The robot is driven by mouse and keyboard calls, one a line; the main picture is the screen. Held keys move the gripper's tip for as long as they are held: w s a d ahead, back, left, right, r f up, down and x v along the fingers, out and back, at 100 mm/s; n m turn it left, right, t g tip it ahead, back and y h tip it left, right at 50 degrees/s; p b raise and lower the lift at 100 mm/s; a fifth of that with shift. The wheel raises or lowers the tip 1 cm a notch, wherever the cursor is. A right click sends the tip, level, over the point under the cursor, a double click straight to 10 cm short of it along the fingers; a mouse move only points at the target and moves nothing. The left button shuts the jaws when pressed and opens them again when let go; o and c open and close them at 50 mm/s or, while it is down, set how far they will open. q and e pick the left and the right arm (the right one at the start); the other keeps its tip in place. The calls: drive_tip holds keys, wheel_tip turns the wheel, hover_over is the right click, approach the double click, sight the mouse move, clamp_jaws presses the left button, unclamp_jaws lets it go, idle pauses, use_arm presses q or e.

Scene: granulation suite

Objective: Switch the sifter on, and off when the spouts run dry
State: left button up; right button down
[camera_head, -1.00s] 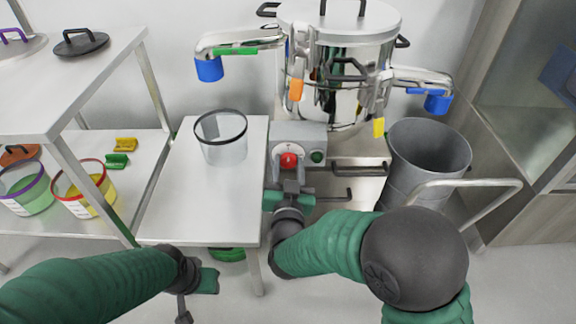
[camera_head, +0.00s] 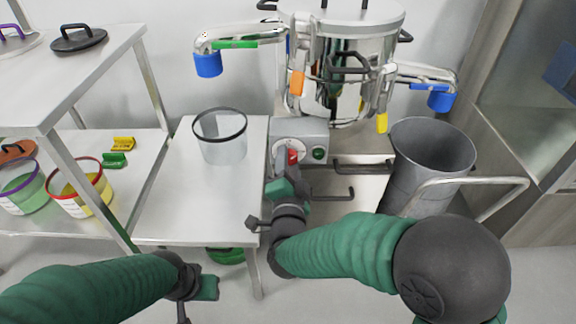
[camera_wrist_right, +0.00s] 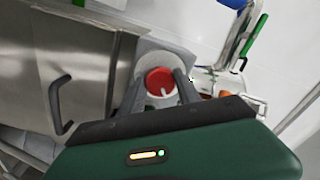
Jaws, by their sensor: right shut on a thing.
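The sifter (camera_head: 345,50) is a shiny steel drum at the top centre, with a left spout (camera_head: 208,64) and a right spout (camera_head: 440,101), both ending in blue. No material shows falling from either. Below it a grey control box (camera_head: 310,128) carries a red rotary knob (camera_head: 293,156) on a pale round plate and a green button (camera_head: 319,153). My right gripper (camera_head: 288,168) is shut on the red knob, which shows between its fingers in the right wrist view (camera_wrist_right: 160,82). My left gripper (camera_head: 197,290) hangs low at the left, away from the sifter; its jaw opening is unclear.
A clear, dark-rimmed container (camera_head: 222,140) stands on the small table (camera_head: 165,215) under the left spout. A grey bin (camera_head: 425,170) stands under the right spout, with a bent rail in front. A shelf unit (camera_head: 75,80) with tubs and lids fills the left.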

drive_tip(key=m+b, duration=0.1)
drive_tip(key=m, duration=0.1)
drive_tip(key=m+b, duration=0.1)
drive_tip(key=m, duration=0.1)
drive_tip(key=shift+d+f+m, duration=0.1)
drive_tip(key=shift+f+m, duration=0.1)
drive_tip(key=shift+m, duration=0.1)
drive_tip(key=shift+m+b, duration=0.95)
drive_tip(key=shift+m, duration=0.65)
drive_tip(key=c, duration=0.9)
unclamp_jaws()
drive_tip(key=shift+d, duration=0.1)
drive_tip(key=shift+o, duration=0.2)
drive_tip(key=shift+r, duration=0.1)
